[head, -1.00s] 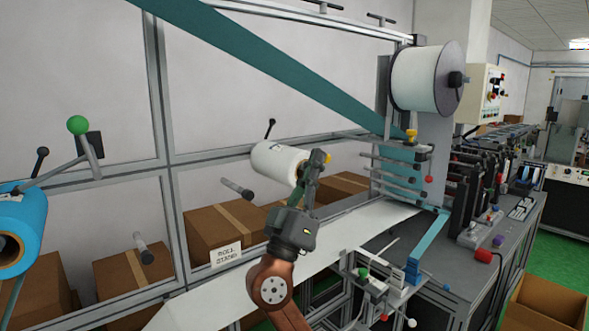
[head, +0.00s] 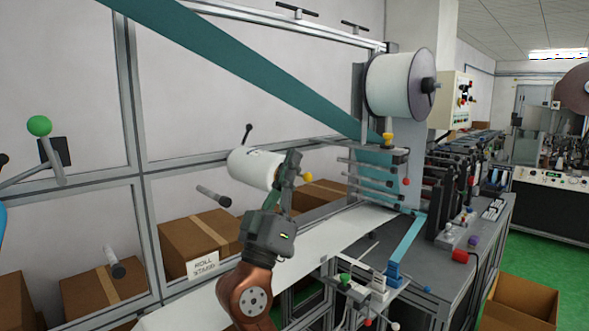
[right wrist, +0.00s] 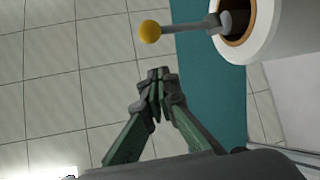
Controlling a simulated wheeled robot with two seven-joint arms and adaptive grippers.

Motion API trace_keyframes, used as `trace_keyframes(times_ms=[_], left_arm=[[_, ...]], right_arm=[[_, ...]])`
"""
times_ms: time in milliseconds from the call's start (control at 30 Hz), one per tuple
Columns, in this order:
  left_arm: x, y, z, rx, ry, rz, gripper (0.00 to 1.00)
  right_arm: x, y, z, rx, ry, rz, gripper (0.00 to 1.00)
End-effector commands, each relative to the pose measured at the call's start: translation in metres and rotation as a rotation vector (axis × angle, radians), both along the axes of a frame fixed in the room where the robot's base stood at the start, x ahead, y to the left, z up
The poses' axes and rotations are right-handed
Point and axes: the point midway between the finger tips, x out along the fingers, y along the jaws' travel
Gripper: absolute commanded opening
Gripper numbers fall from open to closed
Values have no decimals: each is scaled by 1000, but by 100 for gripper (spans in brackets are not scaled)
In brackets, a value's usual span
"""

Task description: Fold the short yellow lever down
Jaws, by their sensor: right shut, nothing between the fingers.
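The short yellow lever has a grey rod ending in a yellow ball (head: 308,178). It sits at the core end of the white roll (head: 250,168). In the right wrist view the yellow ball (right wrist: 150,32) is on a straight rod running from the core of the white roll (right wrist: 268,30). My right gripper (head: 294,155) is shut and empty in front of the roll's end, and partly hides the lever's rod in the head view. In the right wrist view its fingertips (right wrist: 158,74) are together, with a visible gap to the ball. My left gripper is out of view.
A green-knobbed lever (head: 40,126) is at the left. Grey pegs (head: 213,196) stick out from the frame below the roll. A teal web (head: 230,60) slants overhead to the machine. Cardboard boxes (head: 190,243) stand behind the pale web.

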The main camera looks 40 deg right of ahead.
Motion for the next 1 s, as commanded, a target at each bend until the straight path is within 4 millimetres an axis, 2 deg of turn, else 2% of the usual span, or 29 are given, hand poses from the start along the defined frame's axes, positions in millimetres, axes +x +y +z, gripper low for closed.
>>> trace_keyframes(times_ms=[33, 67, 200, 500, 700, 1000], left_arm=[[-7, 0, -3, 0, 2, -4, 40], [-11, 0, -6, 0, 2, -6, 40], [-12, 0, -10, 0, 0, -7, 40], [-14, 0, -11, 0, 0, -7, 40], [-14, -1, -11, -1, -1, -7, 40], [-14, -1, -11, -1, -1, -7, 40]], right_arm=[[-4, 3, 13, 1, -4, -2, 0], [-4, 5, 17, 1, -3, -4, 0], [-2, 26, -17, 0, 5, -4, 0], [-5, 58, -59, 1, 2, -5, 0], [-6, 65, -68, -1, 1, -6, 0], [-6, 66, -68, -1, 1, -6, 0]])
